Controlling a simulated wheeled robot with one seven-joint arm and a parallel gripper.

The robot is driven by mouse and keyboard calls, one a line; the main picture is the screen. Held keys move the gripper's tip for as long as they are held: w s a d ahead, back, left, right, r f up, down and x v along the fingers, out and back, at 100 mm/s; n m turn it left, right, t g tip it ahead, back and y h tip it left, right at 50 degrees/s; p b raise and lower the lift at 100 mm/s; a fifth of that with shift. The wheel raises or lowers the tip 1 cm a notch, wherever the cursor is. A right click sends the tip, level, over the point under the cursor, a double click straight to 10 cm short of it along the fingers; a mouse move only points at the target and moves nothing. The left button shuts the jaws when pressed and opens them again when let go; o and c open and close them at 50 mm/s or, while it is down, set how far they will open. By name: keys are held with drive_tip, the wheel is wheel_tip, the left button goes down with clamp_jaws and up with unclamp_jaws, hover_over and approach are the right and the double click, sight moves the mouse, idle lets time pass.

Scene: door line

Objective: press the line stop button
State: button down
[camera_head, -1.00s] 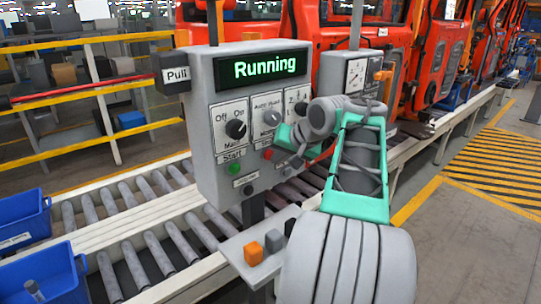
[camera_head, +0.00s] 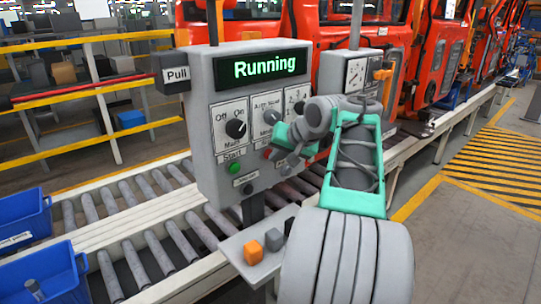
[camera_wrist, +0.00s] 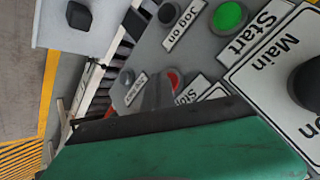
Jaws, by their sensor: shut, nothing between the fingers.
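The grey control panel (camera_head: 215,130) stands in front of me, and its screen (camera_head: 262,67) reads "Running". The red stop button (camera_head: 267,153) sits low on the panel, right of the green start button (camera_head: 235,168), and is partly covered by my gripper. In the wrist view the red button (camera_wrist: 173,80) shows near a "Stop" label, partly behind a grey pointed part. My gripper (camera_head: 275,145) is shut and empty, its tip close beside the stop button. I cannot tell whether it touches.
Selector knobs (camera_head: 236,128) sit just above the buttons. A small shelf with an orange block (camera_head: 253,252) juts out below the panel. Roller conveyors (camera_head: 110,210) and blue bins (camera_head: 40,275) lie at left. Orange car doors (camera_head: 340,50) hang behind. Open floor is at right.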

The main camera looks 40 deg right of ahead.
drive_tip(key=shift+w, duration=0.2)
idle(0.4)
drive_tip(key=shift+s, duration=1)
drive_tip(key=s, duration=0.5)
drive_tip(key=shift+d+p, duration=0.1)
drive_tip(key=shift+p, duration=0.3)
